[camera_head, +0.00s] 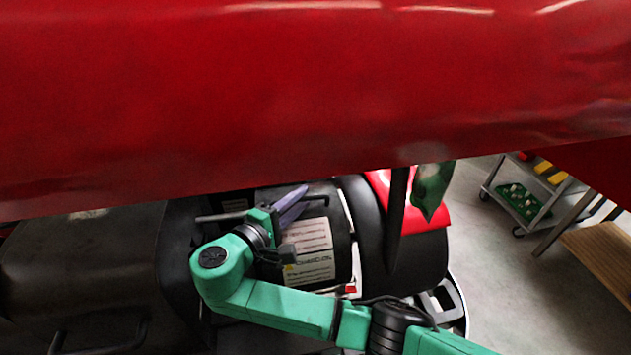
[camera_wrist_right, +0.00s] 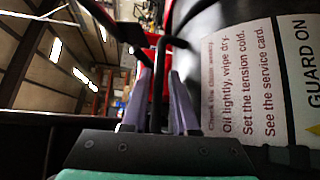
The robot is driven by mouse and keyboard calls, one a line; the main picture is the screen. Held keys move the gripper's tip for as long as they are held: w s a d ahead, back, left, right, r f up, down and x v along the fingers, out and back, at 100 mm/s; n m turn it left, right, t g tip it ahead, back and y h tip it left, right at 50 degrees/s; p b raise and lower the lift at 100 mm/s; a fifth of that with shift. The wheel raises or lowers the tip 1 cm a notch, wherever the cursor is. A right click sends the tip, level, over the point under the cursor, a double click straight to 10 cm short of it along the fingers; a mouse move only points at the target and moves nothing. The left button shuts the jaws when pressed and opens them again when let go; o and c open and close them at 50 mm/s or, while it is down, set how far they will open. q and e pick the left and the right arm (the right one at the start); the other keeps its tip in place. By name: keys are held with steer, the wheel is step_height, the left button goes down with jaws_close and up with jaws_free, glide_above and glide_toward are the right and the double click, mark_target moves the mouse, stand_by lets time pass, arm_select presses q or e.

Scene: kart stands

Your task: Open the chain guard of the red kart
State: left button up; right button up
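The black chain guard with a white printed label (camera_head: 312,250) is below the red bodywork in the head view. The label (camera_wrist_right: 255,75) reads "Guard on" in part in the right wrist view. My right gripper (camera_head: 292,202), with purple fingers, is at a thin black handle bar (camera_head: 222,217) at the guard's upper edge. In the right wrist view the bar (camera_wrist_right: 159,75) runs between the two fingers, which sit close on both sides of it, and the gripper looks shut on it. The guard's hinge and the chain are hidden. My left gripper is out of view.
The red bodywork (camera_head: 300,100) fills the top of the head view and hides much. A dark green item (camera_head: 431,190) hangs by a black post (camera_head: 397,215). A trolley (camera_head: 530,190) and a wooden bench (camera_head: 605,255) stand at right, beyond clear grey floor (camera_head: 510,270).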

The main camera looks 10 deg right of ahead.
steer(key=shift+w+d, duration=0.1)
steer(key=shift+d, duration=0.2)
steer(key=shift+a, duration=0.3)
jaws_close()
stand_by(1.0)
